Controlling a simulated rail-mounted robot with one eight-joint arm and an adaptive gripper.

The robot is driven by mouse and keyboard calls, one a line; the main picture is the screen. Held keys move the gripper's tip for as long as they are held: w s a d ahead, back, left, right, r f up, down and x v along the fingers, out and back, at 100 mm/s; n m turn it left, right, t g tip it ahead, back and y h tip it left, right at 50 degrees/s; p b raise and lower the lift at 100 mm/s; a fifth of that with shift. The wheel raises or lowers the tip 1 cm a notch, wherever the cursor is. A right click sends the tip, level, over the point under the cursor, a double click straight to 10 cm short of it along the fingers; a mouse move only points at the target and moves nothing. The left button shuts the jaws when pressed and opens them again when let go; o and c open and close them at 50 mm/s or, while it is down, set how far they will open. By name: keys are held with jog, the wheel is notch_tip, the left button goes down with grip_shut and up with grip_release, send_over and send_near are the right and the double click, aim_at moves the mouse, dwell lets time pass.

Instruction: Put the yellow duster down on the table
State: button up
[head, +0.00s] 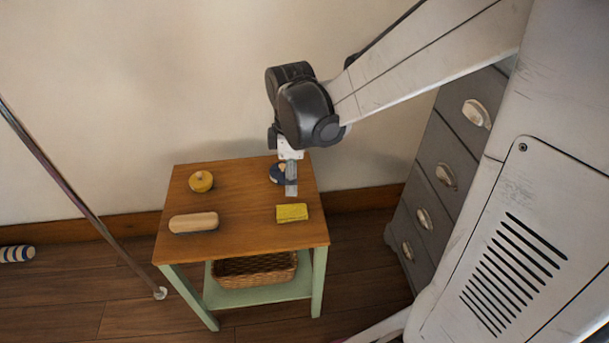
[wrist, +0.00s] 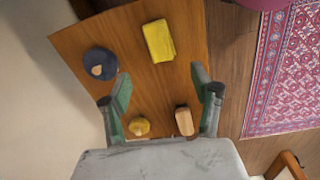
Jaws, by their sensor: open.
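The yellow duster (head: 292,212) lies flat, a folded rectangle, on the wooden table top (head: 240,205) near its front right part. In the wrist view the duster (wrist: 159,41) lies beyond my fingertips, touching neither finger. My gripper (head: 291,188) hangs above the table's right side, behind the duster in the head view. In the wrist view my gripper (wrist: 164,88) has its two fingers wide apart, with bare table top (wrist: 160,90) between them. It is open and empty.
A yellow round object with a knob (head: 201,181), a pale wooden block-like object (head: 194,222) and a dark blue round object (head: 276,174), partly hidden by my gripper, share the table top. A wicker basket (head: 254,270) sits below. Grey drawers (head: 440,170) stand right; the table's middle is clear.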

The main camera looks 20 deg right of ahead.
jog(key=s+r+m+t, duration=0.6)
jog(key=s+r+m, duration=0.5)
jog(key=s+m, duration=0.2)
jog(key=shift+r+m+t, duration=0.2)
jog(key=shift+m+t, duration=0.1)
notch_tip(320, 180, up, 9)
jog(key=p, duration=0.9)
